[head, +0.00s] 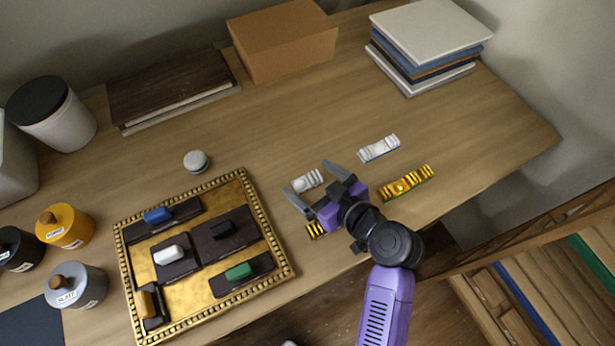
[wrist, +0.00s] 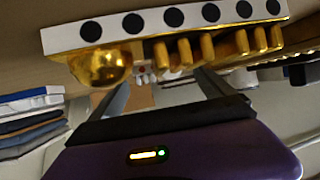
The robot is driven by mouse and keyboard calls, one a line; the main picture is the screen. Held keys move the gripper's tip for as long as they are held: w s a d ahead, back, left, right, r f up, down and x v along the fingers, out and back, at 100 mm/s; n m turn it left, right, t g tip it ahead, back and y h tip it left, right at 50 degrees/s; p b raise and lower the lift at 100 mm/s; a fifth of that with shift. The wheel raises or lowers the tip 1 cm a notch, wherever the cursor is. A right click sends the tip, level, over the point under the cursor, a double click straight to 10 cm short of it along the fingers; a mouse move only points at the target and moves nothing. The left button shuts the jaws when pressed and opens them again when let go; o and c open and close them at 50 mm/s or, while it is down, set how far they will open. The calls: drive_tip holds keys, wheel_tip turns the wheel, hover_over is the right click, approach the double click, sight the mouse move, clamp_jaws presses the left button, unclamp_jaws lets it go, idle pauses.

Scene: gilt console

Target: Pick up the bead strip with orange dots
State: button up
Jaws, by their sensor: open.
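My gripper (head: 311,177) is open and empty, pointing at a white bead strip (head: 308,181) lying on the table. That strip shows small between the fingers in the wrist view (wrist: 144,75), with a tiny reddish mark; its dots are too small to make out surely. A gold bead strip (head: 315,230) is partly hidden under my gripper; in the wrist view a close gold strip (wrist: 165,27) has a white edge with black dots. A white strip with a blue edge (head: 379,149) and a gold strip with a green edge (head: 408,183) lie to the right.
A gilt-framed tray (head: 284,258) with dark blocks and coloured handles lies left of my gripper. A small round lidded pot (head: 197,161) stands behind it. A cardboard box (head: 282,40) and stacked books (head: 430,40) stand at the back. The table's middle is clear.

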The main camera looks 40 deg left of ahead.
sight(312, 182)
drive_tip(key=c, duration=1.4)
drive_tip(key=shift+r, duration=0.15)
wheel_tip(312, 182, up, 20)
drive_tip(key=shift+f, duration=0.15)
